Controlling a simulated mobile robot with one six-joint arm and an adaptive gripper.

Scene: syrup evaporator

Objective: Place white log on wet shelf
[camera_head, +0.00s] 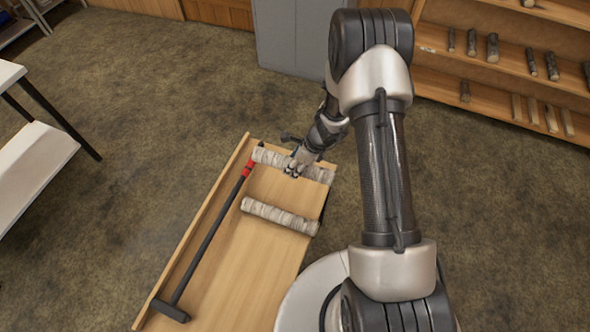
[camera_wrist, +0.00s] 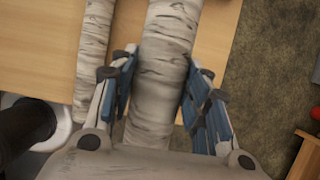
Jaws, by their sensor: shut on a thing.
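Two white birch logs lie across a wooden board in the head view. The far white log (camera_head: 318,174) is between the fingers of my gripper (camera_head: 293,170). In the wrist view this white log (camera_wrist: 162,62) runs between the two blue-padded fingers of my gripper (camera_wrist: 160,85), which is shut on it. The near white log (camera_head: 280,216) lies apart from it and also shows at the left of the wrist view (camera_wrist: 92,60). I cannot tell whether the held log touches the board. The wooden shelves (camera_head: 510,62) stand at the upper right; no label shows which one is wet.
A long-handled hammer (camera_head: 210,235) with a red band lies along the left of the wooden board (camera_head: 245,285). The shelves hold several dark logs (camera_head: 492,48) and some pale pieces (camera_head: 533,110). A grey cabinet (camera_head: 290,35) stands at the back. Open floor (camera_head: 480,200) lies right of my arm.

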